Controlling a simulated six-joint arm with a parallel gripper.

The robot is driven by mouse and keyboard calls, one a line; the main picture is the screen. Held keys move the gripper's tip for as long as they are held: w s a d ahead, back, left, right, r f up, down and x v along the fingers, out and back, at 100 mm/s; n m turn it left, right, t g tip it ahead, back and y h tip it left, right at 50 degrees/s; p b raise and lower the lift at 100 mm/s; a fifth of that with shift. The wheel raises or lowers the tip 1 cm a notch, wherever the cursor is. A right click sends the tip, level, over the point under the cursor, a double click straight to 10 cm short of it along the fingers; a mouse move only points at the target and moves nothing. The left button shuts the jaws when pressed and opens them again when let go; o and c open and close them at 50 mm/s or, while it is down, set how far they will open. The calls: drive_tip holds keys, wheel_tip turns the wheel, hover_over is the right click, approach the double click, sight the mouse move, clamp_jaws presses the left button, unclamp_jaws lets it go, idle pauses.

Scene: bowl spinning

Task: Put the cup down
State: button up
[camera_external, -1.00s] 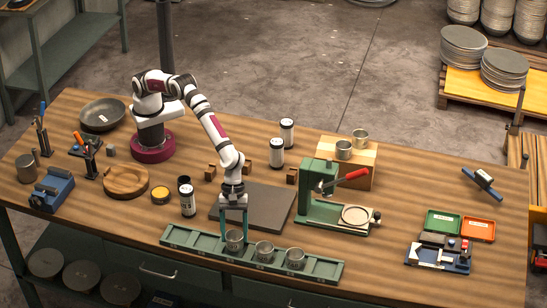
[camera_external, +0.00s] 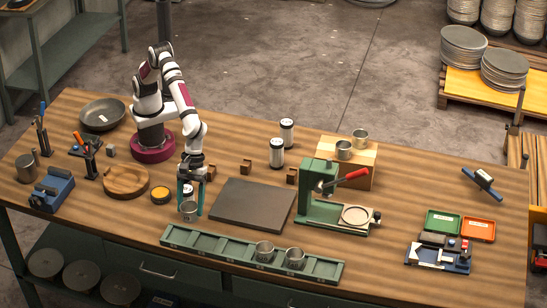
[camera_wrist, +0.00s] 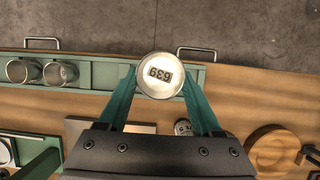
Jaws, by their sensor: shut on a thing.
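My gripper (camera_external: 190,207) is shut on a metal cup (camera_external: 188,211), with its teal fingers on either side of the rim. The cup is upright above the table, behind the left part of the green rack (camera_external: 210,244). I cannot tell its exact height. Two other metal cups (camera_external: 264,252) (camera_external: 295,259) stand in the right part of the rack. The rack's left and middle slots are empty.
A dark flat plate (camera_external: 252,205) lies right of my gripper. A white canister (camera_external: 188,190) is right behind the fingers, partly hidden. A green press (camera_external: 330,200) stands further right.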

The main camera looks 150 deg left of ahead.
drive_tip(key=s+a+r+m+g, duration=0.2)
drive_tip(key=s+r+m+g, duration=0.5)
drive_tip(key=s+m, duration=0.7)
wheel_tip(320, 180, up, 4)
drive_tip(key=a+m+y, duration=0.1)
drive_tip(key=a+m, duration=0.2)
drive_tip(key=m, duration=0.6)
drive_tip(key=m+t+y, duration=0.6)
drive_tip(key=m, duration=2.2)
hover_over(329, 143)
wheel_tip(329, 143, down, 8)
drive_tip(key=shift+d+f, duration=0.1)
drive_tip(key=shift+d, duration=0.05)
drive_tip(key=f, duration=0.4)
drive_tip(key=shift+a+f, duration=0.15)
drive_tip(key=shift+a, duration=0.15)
